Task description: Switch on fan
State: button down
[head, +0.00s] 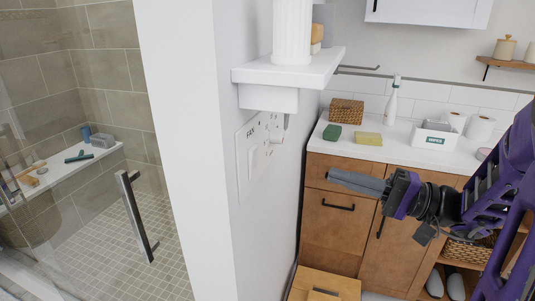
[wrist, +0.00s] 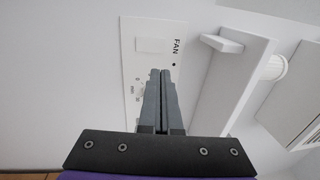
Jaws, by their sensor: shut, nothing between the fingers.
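The fan switch panel (head: 246,183) is a white plate marked FAN on the white wall end, under a small shelf. It also shows in the wrist view (wrist: 130,60), turned sideways, with a pale rocker (wrist: 151,45) beside the FAN lettering and a small dark dot. Other small markings on the plate are partly hidden by my fingers. My gripper (head: 333,178) is shut and empty, to the right of the panel in the head view and apart from it. In the wrist view my fingertips (wrist: 160,73) point at the plate, overlapping it just below the rocker; the gap is hard to judge.
A white shelf (head: 288,72) with a fluted white vase (head: 292,30) juts out above the panel. A wooden vanity (head: 335,225) with a white counter stands behind my gripper. A glass shower door with a metal handle (head: 137,220) is at left.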

aim_at(256, 153)
jog(key=shift+a, duration=0.1)
jog(key=x, duration=1.4)
jog(key=shift+a+r+h+p, duration=0.25)
jog(key=shift+r+h+p, duration=0.15)
jog(key=shift+p, duration=0.15)
jog(key=shift+d+f+b, duration=0.1)
jog(key=shift+f+b, duration=0.2)
jog(key=shift+f, duration=0.05)
